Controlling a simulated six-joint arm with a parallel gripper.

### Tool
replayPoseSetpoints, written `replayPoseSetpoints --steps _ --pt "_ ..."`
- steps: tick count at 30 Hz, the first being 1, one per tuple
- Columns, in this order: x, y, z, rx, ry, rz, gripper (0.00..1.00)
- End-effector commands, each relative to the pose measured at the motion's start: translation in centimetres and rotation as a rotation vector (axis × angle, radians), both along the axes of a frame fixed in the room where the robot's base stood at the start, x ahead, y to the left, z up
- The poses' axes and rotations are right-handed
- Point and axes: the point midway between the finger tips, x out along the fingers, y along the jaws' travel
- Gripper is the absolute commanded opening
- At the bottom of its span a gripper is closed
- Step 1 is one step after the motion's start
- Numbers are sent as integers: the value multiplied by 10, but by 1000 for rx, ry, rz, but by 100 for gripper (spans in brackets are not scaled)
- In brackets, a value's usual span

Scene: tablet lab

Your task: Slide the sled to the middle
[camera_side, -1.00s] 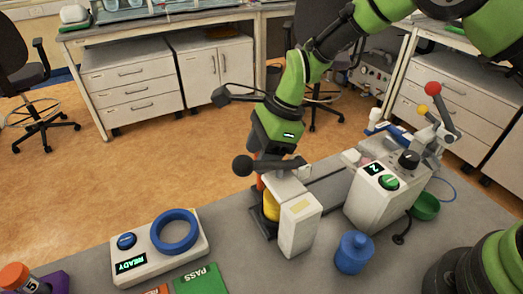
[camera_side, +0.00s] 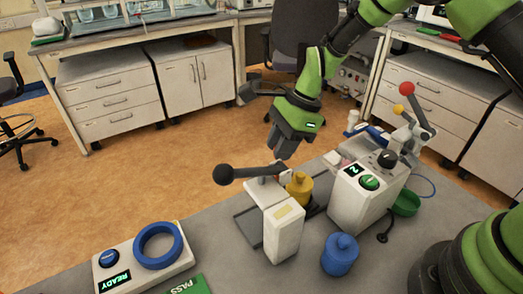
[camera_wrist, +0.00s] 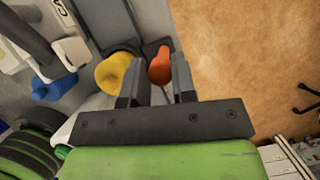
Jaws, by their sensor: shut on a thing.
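My gripper (camera_side: 279,162) is shut on the sled's orange knob (camera_wrist: 160,68), which stands between the two fingers (camera_wrist: 157,90) in the wrist view. In the side view the knob is mostly hidden. A yellow weight (camera_side: 299,187) stands upright beside the knob, just right of the white post with the black-balled lever (camera_side: 248,172). It also shows left of the fingers in the wrist view (camera_wrist: 116,72). The dark sled plate under them is mostly hidden. The dark rail (camera_side: 246,225) runs behind the white post towards the white machine (camera_side: 362,195).
The white machine has a green button, a dark knob and a display. A blue weight (camera_side: 340,255) stands in front of the rail. A READY box with a blue ring (camera_side: 158,246) and a green PASS card (camera_side: 188,286) lie at front left. A green bowl (camera_side: 407,203) is right of the machine.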

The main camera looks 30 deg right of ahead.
Motion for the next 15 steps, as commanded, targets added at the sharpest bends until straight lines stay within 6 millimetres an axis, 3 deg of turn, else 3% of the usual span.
replayPoseSetpoints --steps 8,9,12,15 --pt "1 -1 1 0 -3 2 0" --pt "1 -1 1 0 -3 2 29" --pt "0 -1 1 0 -3 2 51" --pt "0 -1 0 1 -2 1 51"
